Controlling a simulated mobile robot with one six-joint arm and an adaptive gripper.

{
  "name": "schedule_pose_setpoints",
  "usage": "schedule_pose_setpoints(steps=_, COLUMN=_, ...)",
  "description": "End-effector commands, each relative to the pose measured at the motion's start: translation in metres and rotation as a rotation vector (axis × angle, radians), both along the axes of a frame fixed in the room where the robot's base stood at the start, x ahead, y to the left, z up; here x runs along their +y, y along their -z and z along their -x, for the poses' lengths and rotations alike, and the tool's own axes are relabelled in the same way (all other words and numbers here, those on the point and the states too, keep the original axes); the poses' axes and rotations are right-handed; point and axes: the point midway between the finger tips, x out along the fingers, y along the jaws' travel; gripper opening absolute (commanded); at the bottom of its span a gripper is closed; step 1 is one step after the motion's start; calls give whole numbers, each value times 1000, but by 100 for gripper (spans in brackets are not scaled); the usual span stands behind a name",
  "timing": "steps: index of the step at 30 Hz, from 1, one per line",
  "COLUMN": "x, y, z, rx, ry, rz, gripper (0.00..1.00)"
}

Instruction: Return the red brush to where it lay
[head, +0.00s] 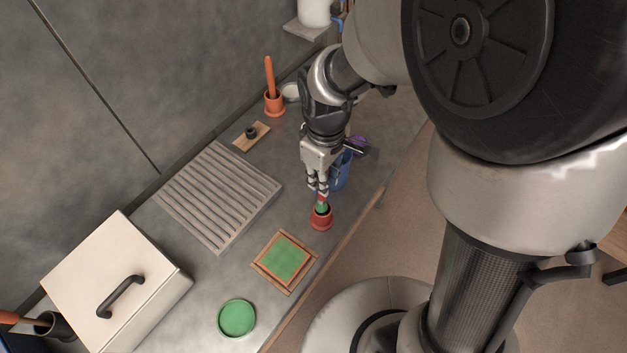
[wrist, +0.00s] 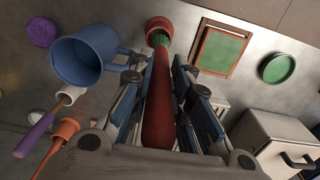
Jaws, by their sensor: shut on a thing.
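My gripper (head: 318,187) is shut on the red brush (wrist: 158,112). The brush's thick red handle runs between the fingers in the wrist view, and a little of it shows below the fingertips in the head view (head: 321,198). Its far end points down at a small red pot (head: 321,220) with green at its mouth; the pot also shows in the wrist view (wrist: 158,24). The brush tip overlaps the pot's opening, and I cannot tell whether it is inside or just above.
A blue mug (wrist: 88,62) stands close beside my gripper. A framed green pad (head: 284,259), a green dish (head: 237,318), a ribbed rack (head: 217,196) and a white lidded box (head: 80,275) lie nearby. An orange pot (head: 274,104) stands at the back. The bench's edge is close to the red pot.

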Motion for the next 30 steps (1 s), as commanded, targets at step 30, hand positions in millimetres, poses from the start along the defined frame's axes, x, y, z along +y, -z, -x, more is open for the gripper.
schedule_pose_setpoints(steps=30, x=-1, y=72, z=-1, rx=-6, ry=-3, rz=2, gripper=0)
